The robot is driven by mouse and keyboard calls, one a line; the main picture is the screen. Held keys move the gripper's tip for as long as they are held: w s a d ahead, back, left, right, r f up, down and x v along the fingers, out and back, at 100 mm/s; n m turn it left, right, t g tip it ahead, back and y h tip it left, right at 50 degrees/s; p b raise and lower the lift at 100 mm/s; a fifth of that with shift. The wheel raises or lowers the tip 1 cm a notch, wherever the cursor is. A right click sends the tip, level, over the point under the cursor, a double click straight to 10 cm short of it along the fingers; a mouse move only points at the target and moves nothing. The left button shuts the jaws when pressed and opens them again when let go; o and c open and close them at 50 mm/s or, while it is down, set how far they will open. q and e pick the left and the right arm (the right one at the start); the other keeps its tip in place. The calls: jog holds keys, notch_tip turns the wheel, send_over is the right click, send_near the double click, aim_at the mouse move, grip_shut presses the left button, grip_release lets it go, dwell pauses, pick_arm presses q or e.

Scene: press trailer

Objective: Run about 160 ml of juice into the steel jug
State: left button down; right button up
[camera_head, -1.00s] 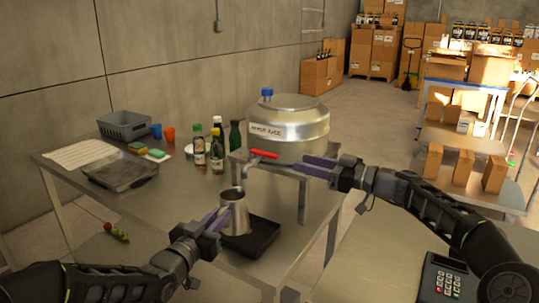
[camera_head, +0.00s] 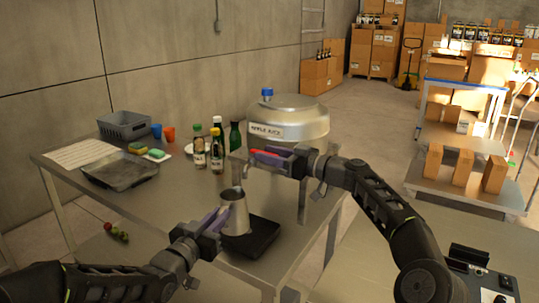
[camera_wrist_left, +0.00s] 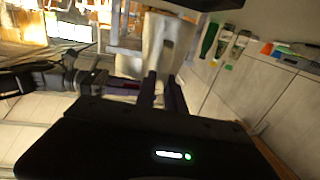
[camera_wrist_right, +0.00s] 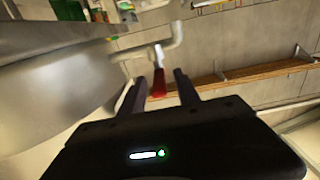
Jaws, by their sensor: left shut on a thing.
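The steel jug (camera_head: 236,214) is roughly upright at the black tray (camera_head: 262,236), below the tap; I cannot tell whether it touches the tray. My left gripper (camera_head: 218,220) is shut on the jug's near left side. The jug also shows in the left wrist view (camera_wrist_left: 158,45). The steel apple juice tank (camera_head: 300,118) has a tap with a red lever (camera_head: 262,154). My right gripper (camera_head: 283,160) is at the tap. In the right wrist view its fingers are open, with the red lever (camera_wrist_right: 159,82) between them. The jug's inside and any juice stream cannot be made out.
Several bottles (camera_head: 216,150) stand left of the tank. A grey crate (camera_head: 125,125), orange and blue cups, sponges and a flat metal tray (camera_head: 120,171) are further left on the steel table. A card terminal (camera_head: 490,282) lies at the lower right. The table's front left is clear.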

jog(key=shift+c, duration=0.6)
grip_shut()
dwell(0.8)
